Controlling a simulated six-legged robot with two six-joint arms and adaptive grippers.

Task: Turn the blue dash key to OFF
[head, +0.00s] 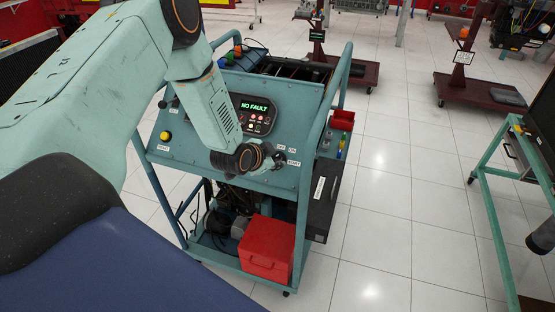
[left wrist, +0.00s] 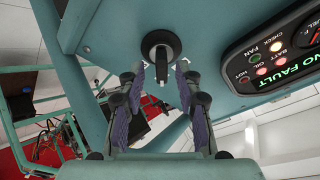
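The teal dash panel (head: 187,142) of the engine trainer stands ahead, with a lit display (head: 254,107) reading NO FAULT. The key switch shows in the left wrist view as a round black collar (left wrist: 160,43) with a small dark key (left wrist: 161,56) at its middle. I cannot make out any blue on the key. My left gripper (head: 275,160) is at the panel's right side, by the OFF, ON and START labels, and hides the switch in the head view. In the left wrist view its fingers (left wrist: 163,80) are apart, either side of the key line, with nothing held. My right gripper is not in view.
A yellow button (head: 165,135) is on the panel's left.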

